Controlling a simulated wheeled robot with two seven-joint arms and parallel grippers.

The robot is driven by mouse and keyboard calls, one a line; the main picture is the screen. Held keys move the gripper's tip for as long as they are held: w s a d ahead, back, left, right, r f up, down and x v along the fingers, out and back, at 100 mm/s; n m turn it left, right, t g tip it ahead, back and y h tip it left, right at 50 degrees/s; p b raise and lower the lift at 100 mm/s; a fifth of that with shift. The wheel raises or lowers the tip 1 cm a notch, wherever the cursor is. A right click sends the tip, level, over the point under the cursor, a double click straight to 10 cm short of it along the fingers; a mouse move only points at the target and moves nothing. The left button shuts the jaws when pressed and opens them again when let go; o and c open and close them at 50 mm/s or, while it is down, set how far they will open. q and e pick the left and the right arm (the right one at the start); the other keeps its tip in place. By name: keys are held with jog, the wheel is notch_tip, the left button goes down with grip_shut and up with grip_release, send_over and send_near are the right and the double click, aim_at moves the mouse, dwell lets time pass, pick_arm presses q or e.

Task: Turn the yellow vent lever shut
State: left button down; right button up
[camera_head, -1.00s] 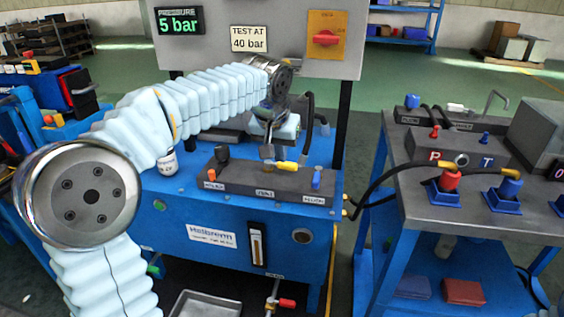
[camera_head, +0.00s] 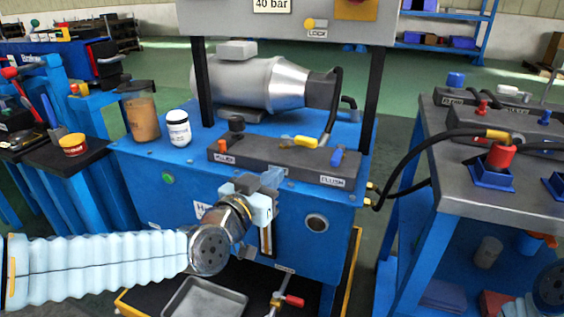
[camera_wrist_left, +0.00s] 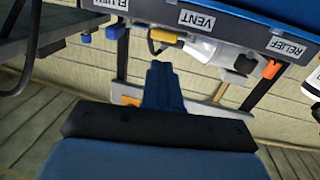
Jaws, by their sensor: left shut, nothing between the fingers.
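The yellow vent lever (camera_head: 304,141) is on the dark valve block (camera_head: 255,155) on top of the blue stand, and lies roughly along the block's length. It also shows in the left wrist view (camera_wrist_left: 166,37), beside the VENT label (camera_wrist_left: 197,20). My left gripper (camera_head: 271,178) is in front of the stand, below the block's front edge and apart from the lever. Its fingers are together and empty in the left wrist view (camera_wrist_left: 163,85).
An orange lever (camera_head: 223,146) and a blue lever (camera_head: 337,158) flank the yellow one. A white jar (camera_head: 178,129), a brown container (camera_head: 141,118) and a motor (camera_head: 255,82) stand on the same top. A grey tray (camera_head: 204,303) lies below. Another bench with hoses is at right.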

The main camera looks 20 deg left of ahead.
pick_arm(q)
send_near(306, 143)
jog(key=shift+t+y, duration=0.3)
jog(key=w, duration=0.6)
jog(key=shift+w+d+f, duration=0.35)
jog(key=shift+w+d, duration=0.05)
jog(key=shift+w+d+f+b, duration=0.15)
jog(key=shift+w+f+b, duration=0.1)
jog(key=shift+w+b, duration=0.35)
jog(key=shift+d+r+b, duration=0.1)
jog(key=shift+r+b, duration=0.1)
jog(key=shift+b, duration=0.2)
jog(key=shift+r, duration=0.3)
jog(key=shift+d, duration=0.1)
